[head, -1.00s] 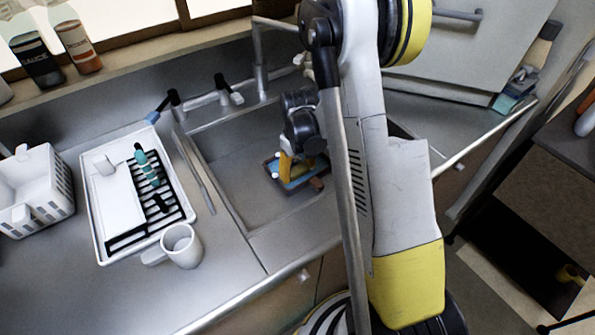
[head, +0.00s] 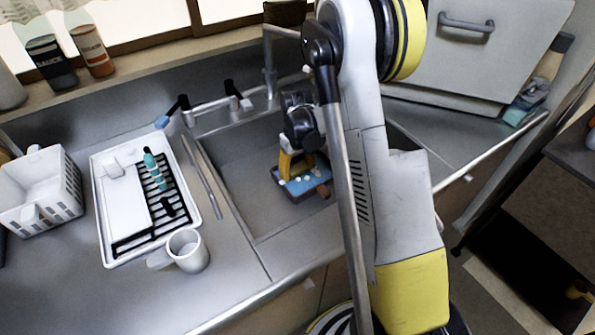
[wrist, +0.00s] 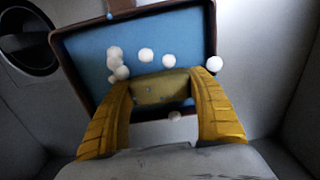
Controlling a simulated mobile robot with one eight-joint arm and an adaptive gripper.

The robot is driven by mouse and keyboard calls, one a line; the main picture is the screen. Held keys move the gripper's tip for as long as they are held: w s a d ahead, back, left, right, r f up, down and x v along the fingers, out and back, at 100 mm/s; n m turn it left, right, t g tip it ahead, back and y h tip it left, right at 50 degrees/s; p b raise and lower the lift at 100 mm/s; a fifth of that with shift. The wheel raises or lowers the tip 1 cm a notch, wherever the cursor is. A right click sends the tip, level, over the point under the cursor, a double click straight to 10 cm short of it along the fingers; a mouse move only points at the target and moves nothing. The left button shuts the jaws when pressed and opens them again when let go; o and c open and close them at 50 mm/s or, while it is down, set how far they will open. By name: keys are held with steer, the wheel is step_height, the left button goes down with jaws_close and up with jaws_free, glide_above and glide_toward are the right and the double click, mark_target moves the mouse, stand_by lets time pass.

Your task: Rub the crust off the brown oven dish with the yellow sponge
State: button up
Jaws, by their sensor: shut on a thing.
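The oven dish (head: 310,187) lies in the sink, with a brown rim and handle and a blue inside. It fills the upper middle of the wrist view (wrist: 185,28). My gripper (head: 294,168) is over the dish, its yellow fingers (wrist: 160,84) shut on the yellow sponge (wrist: 160,90). The sponge is over the dish's near part; I cannot tell whether it touches. Several white round blobs (wrist: 146,55) are on and around the dish; I cannot tell whether they are foam or crust. No crust is clearly visible.
The sink (head: 245,205) has walls around the dish, and its drain (wrist: 25,40) is at the upper left of the wrist view. A tap (head: 268,65) stands behind. A drying rack (head: 215,205), white mug (head: 187,250) and white basket (head: 40,190) are left of the sink.

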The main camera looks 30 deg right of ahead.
mark_target(304, 183)
steer(key=shift+s, duration=0.1)
steer(key=shift+s+d+f, duration=0.1)
steer(key=shift+s, duration=0.9)
steer(key=shift+s+d+f, duration=0.1)
steer(key=shift+s, duration=0.85)
steer(key=shift+w+a+r, duration=0.1)
steer(key=shift+w, duration=0.95)
steer(key=shift+w+a+r, duration=0.1)
steer(key=shift+w, duration=0.95)
steer(key=shift+s+d+f, duration=0.15)
steer(key=shift+s, duration=1.75)
steer(key=shift+w+r+p, duration=0.1)
steer(key=shift+r+p, duration=0.3)
steer(key=shift+r, duration=0.35)
steer(key=shift+r, duration=0.1)
